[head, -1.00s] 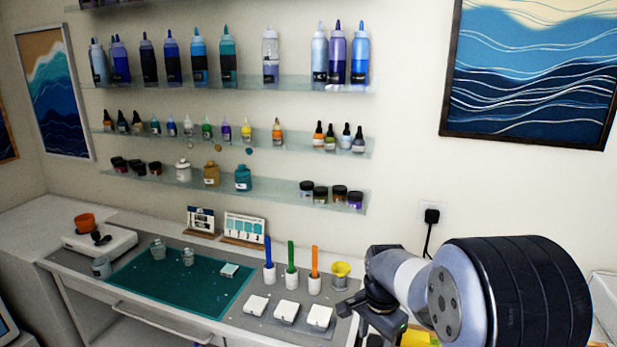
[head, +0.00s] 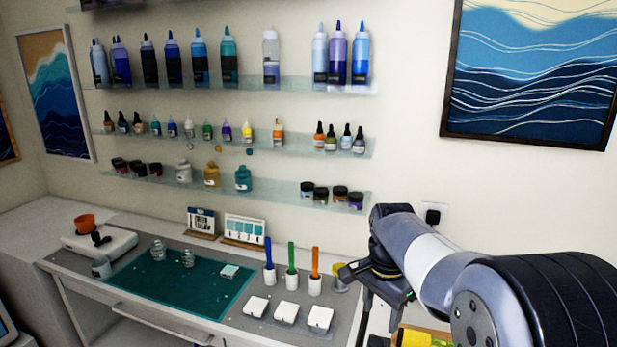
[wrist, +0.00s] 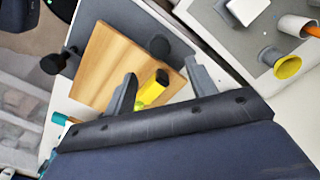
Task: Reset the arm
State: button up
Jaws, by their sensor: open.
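My gripper (wrist: 162,82) is open and empty in the wrist view, its two fingers spread apart. Beyond the fingers lie a wooden board (wrist: 100,68) and a yellow object with a black part (wrist: 152,90). In the head view my arm reaches in from the lower right, with its gripper end over the right end of the workbench. The fingertips are hard to make out there.
Blue, green and orange sticks stand in white holders (head: 315,286), left of my arm. White square pieces (head: 320,318) lie in front of them. A teal mat (head: 165,285) holds small clear cups. Shelves of bottles (head: 230,85) line the wall.

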aim_at(377, 342)
notch_tip(377, 342, down, 9)
jog(key=shift+r+p, duration=0.1)
jog(key=shift+p, duration=0.3)
jog(key=shift+w+r+m, duration=0.1)
jog(key=shift+r+m, duration=0.05)
jog(key=shift+m, duration=1.05)
jog(key=m, duration=0.5)
jog(key=shift+m, duration=0.3)
jog(key=m, duration=0.8)
jog(key=shift+m+p, duration=0.3)
jog(key=shift+p, duration=0.1)
jog(key=shift+r, duration=1.95)
jog(key=shift+b, duration=0.3)
